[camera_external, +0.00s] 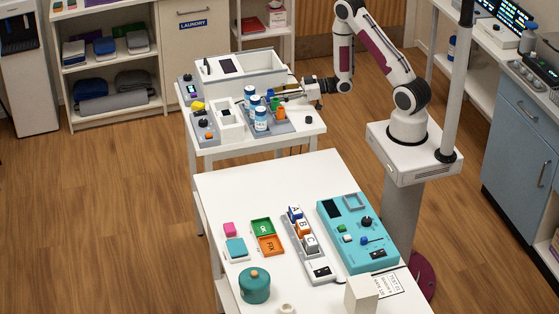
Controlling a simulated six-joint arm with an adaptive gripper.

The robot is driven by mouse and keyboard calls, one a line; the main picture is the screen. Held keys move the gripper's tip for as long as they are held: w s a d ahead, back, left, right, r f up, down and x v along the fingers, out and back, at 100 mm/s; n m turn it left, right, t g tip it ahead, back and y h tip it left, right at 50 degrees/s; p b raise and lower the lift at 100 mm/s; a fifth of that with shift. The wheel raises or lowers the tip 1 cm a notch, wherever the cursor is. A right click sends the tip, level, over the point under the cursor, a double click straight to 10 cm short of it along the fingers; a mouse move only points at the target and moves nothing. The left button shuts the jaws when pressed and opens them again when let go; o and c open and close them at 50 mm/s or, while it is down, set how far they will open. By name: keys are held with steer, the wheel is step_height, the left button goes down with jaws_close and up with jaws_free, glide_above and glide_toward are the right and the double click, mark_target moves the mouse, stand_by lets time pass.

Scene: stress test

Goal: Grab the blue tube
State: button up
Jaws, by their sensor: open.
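A small blue piece (270,93), which looks like the blue tube, stands on the grey tray (284,128) on the far white table. A green piece (274,103) and an orange piece (280,111) are just in front of it. My gripper (280,93) reaches in from the right at low height, its fingers pointing left. It is open, with its tips close to the blue piece. At this size I cannot tell whether the fingers are around it or touch it.
Several white bottles with blue labels (261,119) stand just left of the coloured pieces. A white open box (240,72) stands behind them. A device with a yellow part (198,105) is at left. The near table (215,190) holds blocks, trays and a teal panel.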

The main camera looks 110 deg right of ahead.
steer(key=c, duration=1)
steer(key=shift+r, duration=0.2)
steer(key=shift+r, duration=4.8)
